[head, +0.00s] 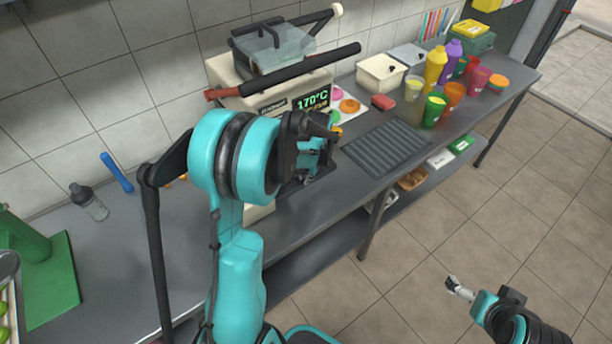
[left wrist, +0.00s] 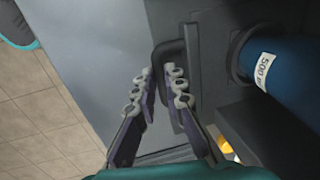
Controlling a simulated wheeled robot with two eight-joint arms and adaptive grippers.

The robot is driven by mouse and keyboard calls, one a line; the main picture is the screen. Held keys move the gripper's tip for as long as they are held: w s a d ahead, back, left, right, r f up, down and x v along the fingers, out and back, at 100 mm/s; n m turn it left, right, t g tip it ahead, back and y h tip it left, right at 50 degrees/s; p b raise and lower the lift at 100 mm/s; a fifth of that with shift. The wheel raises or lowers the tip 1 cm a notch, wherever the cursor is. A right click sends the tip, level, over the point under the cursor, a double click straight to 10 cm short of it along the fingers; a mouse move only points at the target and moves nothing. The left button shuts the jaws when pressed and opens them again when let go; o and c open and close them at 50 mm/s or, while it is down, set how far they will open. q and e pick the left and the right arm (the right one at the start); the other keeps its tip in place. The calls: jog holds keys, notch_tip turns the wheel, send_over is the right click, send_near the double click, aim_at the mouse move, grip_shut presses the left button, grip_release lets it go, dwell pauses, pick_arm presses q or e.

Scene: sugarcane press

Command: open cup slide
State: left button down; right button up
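The press (head: 270,90), a cream machine with a display reading 170°C, stands against the wall in the head view. My left gripper (head: 325,140) is in front of it, and my arm hides the machine's lower front. In the left wrist view, my left gripper (left wrist: 159,72) has its two fingers apart, with nothing clearly held. A dark rounded handle-like part (left wrist: 163,52) is just beyond the fingertips; contact cannot be told. A blue cylinder (left wrist: 275,75) labelled 500 is to the right. I cannot tell surely which part is the cup slide. My right gripper (head: 459,288) is over the floor, away from the counter.
The counter (head: 120,235) runs along the wall. A dark ribbed mat (head: 387,147), a cream box (head: 381,73) and several coloured cups (head: 435,108) are to the right. A bottle (head: 88,202) and a green stand (head: 48,275) are at left. The floor at right is clear.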

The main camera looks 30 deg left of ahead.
pick_arm(q)
jog(key=s+d, duration=0.3)
jog(key=d, duration=0.6)
jog(key=s+d, duration=0.4)
jog(key=d, duration=0.5)
jog(key=shift+s, duration=0.25)
jog(key=c, duration=1.6)
grip_release()
jog(key=r, duration=0.4)
jog(key=d+r, duration=0.1)
jog(key=r, duration=0.3)
jog(key=d+r, duration=0.1)
jog(key=r, duration=0.3)
jog(key=shift+s, duration=0.35)
jog(key=s+a+n+t, duration=0.1)
jog(key=s+t, duration=0.1)
jog(key=s, duration=0.1)
jog(key=s+a+r+n+t+h, duration=0.1)
jog(key=s+t, duration=0.1)
jog(key=s, duration=0.1)
jog(key=s+a+n+t, duration=0.1)
jog(key=s+n+t, duration=0.1)
jog(key=s, duration=0.1)
jog(key=shift+s+a+r+h, duration=0.1)
jog(key=shift+a+r+h, duration=0.25)
jog(key=shift+h, duration=0.05)
